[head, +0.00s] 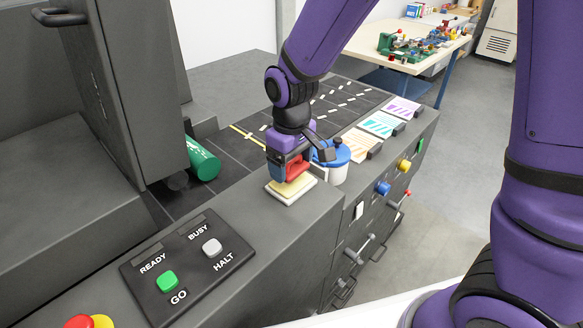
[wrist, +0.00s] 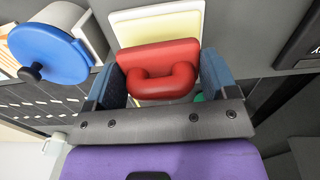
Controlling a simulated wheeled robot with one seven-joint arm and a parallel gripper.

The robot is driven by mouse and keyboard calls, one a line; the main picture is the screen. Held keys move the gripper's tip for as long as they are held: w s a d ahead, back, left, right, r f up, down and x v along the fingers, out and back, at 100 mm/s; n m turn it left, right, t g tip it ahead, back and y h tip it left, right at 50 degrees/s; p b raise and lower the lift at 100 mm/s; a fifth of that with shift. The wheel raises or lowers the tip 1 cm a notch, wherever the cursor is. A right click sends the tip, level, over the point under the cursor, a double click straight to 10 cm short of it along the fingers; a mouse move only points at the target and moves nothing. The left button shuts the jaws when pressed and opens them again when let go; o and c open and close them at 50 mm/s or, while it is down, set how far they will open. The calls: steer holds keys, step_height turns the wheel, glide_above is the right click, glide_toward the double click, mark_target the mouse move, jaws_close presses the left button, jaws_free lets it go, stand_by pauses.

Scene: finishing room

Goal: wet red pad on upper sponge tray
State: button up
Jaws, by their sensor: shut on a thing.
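My gripper (head: 290,171) is shut on the red pad (head: 297,168), pointing down. In the wrist view the red pad (wrist: 158,68), with its rounded handle, sits between the two blue fingers. The sponge tray (head: 290,191), white with a pale yellow sponge, lies directly below the pad on the grey ledge. The tray also shows behind the pad in the wrist view (wrist: 196,8). The pad is at or just above the sponge; I cannot tell whether they touch, as its underside is hidden.
A white pot with a blue lid (head: 334,153) stands just right of my gripper. A green cylinder (head: 202,158) lies to the left. A control panel (head: 187,263) with buttons is in front. Coloured striped cards (head: 380,124) line the right edge.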

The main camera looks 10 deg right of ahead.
steer(key=shift+r, duration=2.2)
